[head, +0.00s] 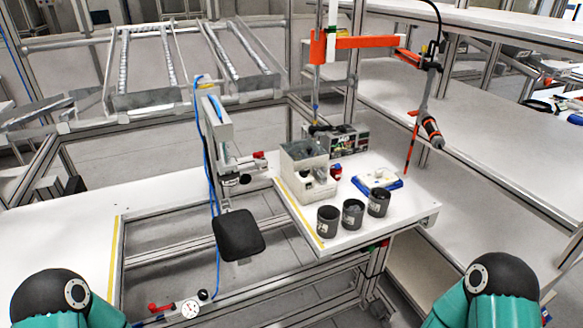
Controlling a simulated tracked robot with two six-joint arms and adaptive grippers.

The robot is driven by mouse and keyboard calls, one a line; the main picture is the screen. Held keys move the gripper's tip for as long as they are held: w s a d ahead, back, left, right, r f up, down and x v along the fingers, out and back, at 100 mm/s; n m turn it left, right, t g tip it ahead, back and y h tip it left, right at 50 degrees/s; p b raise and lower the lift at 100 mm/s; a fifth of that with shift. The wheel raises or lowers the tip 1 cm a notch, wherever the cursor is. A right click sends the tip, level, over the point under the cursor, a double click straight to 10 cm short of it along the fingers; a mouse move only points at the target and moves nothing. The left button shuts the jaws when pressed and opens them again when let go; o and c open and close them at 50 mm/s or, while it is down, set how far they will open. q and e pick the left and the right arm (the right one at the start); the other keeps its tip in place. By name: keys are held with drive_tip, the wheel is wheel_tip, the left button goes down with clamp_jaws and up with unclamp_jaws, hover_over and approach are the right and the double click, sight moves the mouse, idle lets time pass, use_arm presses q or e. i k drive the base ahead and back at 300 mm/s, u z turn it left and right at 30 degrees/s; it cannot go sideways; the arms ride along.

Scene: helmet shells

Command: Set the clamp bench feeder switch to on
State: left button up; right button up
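A pale box-shaped machine with a clear top (304,170), which looks like the feeder, stands on the white bench (290,215) right of centre. A small red part (336,171) is beside its right side; I cannot tell whether it is the switch or how it is set. Behind is a grey unit with a dark front panel (348,141), its controls too small to read. A grey clamp-like fixture (225,135) with a blue hose stands to the left. Neither of my grippers is in view; only my arm links show at the lower corners.
Three dark cups (353,214) stand along the bench's front edge, with a blue and white tray (378,181) behind them. An orange arm (350,44) suspends a screwdriver (430,125) at the right. A black pad (238,235) sits before the bench. The left tabletop (60,235) is mostly clear.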

sight(304, 173)
drive_tip(key=z, duration=0.75)
drive_tip(key=i, duration=0.15)
drive_tip(key=u, duration=2.4)
drive_tip(key=k, duration=1.2)
drive_tip(key=z, duration=1.05)
drive_tip(key=i, duration=1.1)
drive_tip(key=u, duration=0.2)
